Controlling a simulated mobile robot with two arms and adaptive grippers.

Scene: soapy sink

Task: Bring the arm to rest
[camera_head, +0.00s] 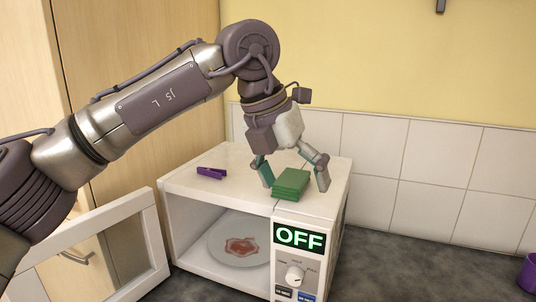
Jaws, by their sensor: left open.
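My left arm comes in from the left, and its left gripper (293,174) points down over the top of a white microwave (236,180). The gripper is open, with its fingers spread on either side of a green sponge-like block (291,183) lying on the microwave top. I cannot tell whether the fingers touch the block. My right gripper is not in view.
A purple clip-like object (212,173) lies on the microwave top, left of the gripper. The microwave door (147,236) stands open to the left, and a plate (218,244) with a red stain is inside. The display reads OFF. A purple container (529,276) stands at the right edge.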

